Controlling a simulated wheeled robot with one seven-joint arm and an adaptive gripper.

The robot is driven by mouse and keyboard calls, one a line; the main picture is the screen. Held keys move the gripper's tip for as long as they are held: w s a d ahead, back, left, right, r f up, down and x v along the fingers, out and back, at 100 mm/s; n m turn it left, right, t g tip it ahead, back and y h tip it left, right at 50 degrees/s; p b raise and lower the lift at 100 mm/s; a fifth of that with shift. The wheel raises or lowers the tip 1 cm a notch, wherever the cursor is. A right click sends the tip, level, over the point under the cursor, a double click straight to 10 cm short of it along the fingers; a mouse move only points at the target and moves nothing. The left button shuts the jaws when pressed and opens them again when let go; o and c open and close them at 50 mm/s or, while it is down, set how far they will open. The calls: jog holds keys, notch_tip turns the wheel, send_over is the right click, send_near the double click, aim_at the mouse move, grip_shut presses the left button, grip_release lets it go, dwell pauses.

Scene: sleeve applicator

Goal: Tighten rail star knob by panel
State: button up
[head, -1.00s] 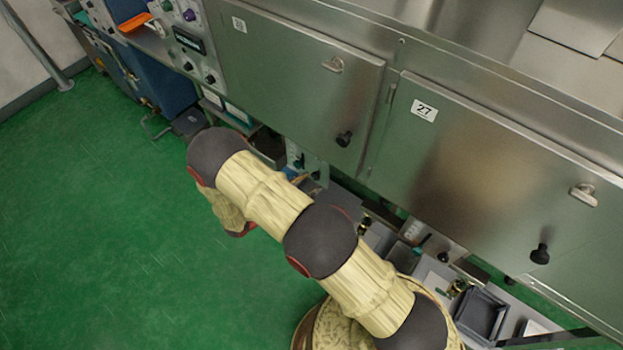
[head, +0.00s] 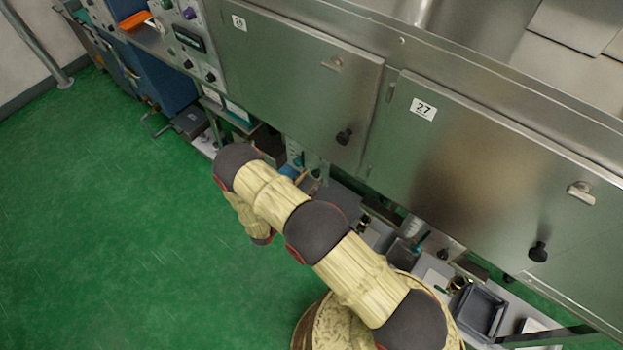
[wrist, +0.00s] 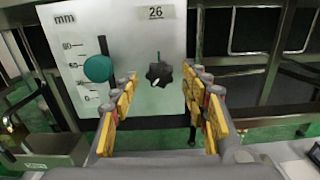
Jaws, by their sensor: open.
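The black star knob (wrist: 158,74) sits on the white panel (wrist: 125,20) marked 26 in the wrist view. A mm scale with a slot and a round teal knob (wrist: 98,68) is to its left on the same panel. My gripper (wrist: 157,92) is open, its two yellow-padded fingers spread to the left and right of the star knob in the picture. The knob shows between and beyond the fingertips; I cannot tell how far ahead it is. Nothing is held. In the head view my gripper is hidden.
Steel doors (head: 300,85) with black knobs and latches stand above the lower shelf. A grey tray (head: 482,312) lies on that shelf at the lower right. Metal frame posts (wrist: 275,55) stand right of the panel. Green floor (head: 110,230) is open at left.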

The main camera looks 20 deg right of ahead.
jog(key=shift+w+d, duration=0.2)
jog(key=shift+d, duration=0.1)
jog(key=shift+c, duration=0.4)
jog(key=c, duration=1.1)
